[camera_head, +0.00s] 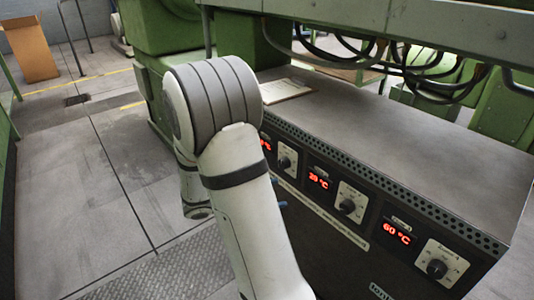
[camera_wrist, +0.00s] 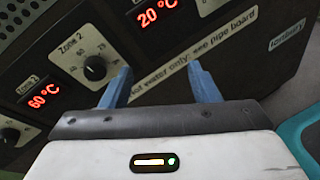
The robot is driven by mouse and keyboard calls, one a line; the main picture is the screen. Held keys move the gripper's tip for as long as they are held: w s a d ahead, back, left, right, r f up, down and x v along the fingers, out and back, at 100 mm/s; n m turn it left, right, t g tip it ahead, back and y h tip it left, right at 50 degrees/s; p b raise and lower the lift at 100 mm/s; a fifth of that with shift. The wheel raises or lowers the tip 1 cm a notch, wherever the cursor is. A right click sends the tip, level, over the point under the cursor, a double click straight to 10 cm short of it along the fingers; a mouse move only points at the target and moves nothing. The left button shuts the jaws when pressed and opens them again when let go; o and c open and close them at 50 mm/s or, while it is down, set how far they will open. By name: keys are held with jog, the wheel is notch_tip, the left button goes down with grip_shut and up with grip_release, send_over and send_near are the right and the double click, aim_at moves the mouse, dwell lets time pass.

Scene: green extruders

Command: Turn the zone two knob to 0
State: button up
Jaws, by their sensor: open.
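In the wrist view, the zone two knob (camera_wrist: 95,67) is a dark round knob on a pale plate with a printed dial, labelled "Zone 2". Its setting is too small to read. My gripper (camera_wrist: 160,68) is open, with two blue fingers apart and nothing between them. The knob lies up and left of the left fingertip, outside the gap, with no contact visible. In the head view, a middle knob (camera_head: 347,207) sits on the panel's front; its label is too small to read there. My arm hides most of my gripper in that view.
Red displays stand beside the knob, a 60 °C one (camera_wrist: 44,96) at left and a 20 °C one (camera_wrist: 158,14) at upper right. Another knob (camera_head: 437,269) is at the right of the panel. The grey cabinet top (camera_head: 400,140) is mostly bare, with papers (camera_head: 285,90) at its far end.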

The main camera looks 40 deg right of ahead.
aim_at(281, 165)
jog(key=w+d+n+t+h+p, duration=0.1)
jog(key=w+d+n+t+h, duration=0.15)
jog(key=w+n+t, duration=0.4)
jog(key=shift+m+g+h, duration=0.25)
jog(key=shift+m+g, duration=0.2)
jog(key=shift+g, duration=0.4)
jog(key=d, duration=0.2)
jog(key=w+d+b, duration=0.1)
jog(key=d, duration=0.1)
jog(key=w+d, duration=0.1)
jog(key=d, duration=0.1)
jog(key=shift+w+d+f+b, duration=0.2)
jog(key=shift+d+f+b, duration=0.05)
jog(key=shift+d+b, duration=0.15)
jog(key=c, duration=0.9)
jog(key=shift+d, duration=0.2)
jog(key=shift+c, duration=0.3)
jog(key=shift+a, duration=0.15)
jog(key=shift+p, duration=0.45)
